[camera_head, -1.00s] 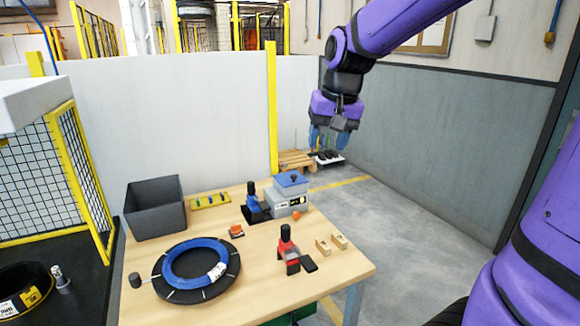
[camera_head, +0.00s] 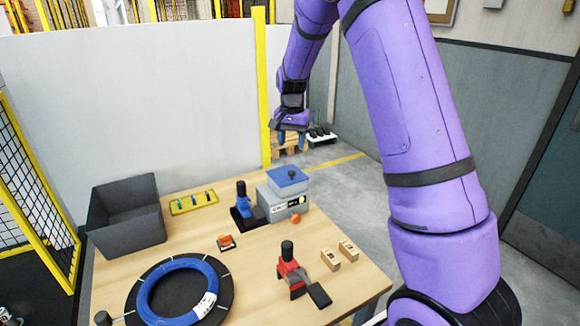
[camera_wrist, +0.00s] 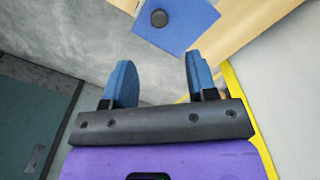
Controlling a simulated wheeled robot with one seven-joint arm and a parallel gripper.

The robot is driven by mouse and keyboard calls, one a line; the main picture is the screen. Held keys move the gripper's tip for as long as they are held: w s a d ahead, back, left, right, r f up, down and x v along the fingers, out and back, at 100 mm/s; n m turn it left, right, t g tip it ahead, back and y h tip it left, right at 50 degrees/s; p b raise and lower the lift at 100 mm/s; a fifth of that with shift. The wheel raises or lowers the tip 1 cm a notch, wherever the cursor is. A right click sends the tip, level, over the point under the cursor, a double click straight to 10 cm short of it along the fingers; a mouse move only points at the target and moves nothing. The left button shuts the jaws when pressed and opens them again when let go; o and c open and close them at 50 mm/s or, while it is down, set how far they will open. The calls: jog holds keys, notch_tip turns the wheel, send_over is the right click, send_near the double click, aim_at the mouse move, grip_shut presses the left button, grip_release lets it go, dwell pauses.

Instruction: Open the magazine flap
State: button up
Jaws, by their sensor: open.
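The magazine is a grey box (camera_head: 284,207) at the back right of the wooden table. Its blue flap (camera_head: 288,177) lies flat on top, closed, with a dark round knob (camera_head: 291,174). In the wrist view the blue flap (camera_wrist: 185,24) and its dark knob (camera_wrist: 159,18) show at the top, beyond the fingertips. My gripper (camera_head: 294,138) is above and behind the box in the head view, apart from it. Its two blue fingers (camera_wrist: 158,82) are spread, with nothing between them.
A blue device (camera_head: 243,207) stands directly left of the box. A red tool (camera_head: 291,272), wooden blocks (camera_head: 338,255), an orange piece (camera_head: 226,242) and a blue coil (camera_head: 150,292) lie nearer. A grey bin (camera_head: 126,222) stands left. A yellow post (camera_head: 263,90) rises behind.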

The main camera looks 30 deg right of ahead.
aim_at(292, 172)
notch_tip(292, 172, down, 10)
jog(key=shift+f, duration=0.15)
dwell(0.3)
jog(key=shift+s, duration=0.1)
jog(key=shift+c, duration=0.4)
grip_shut()
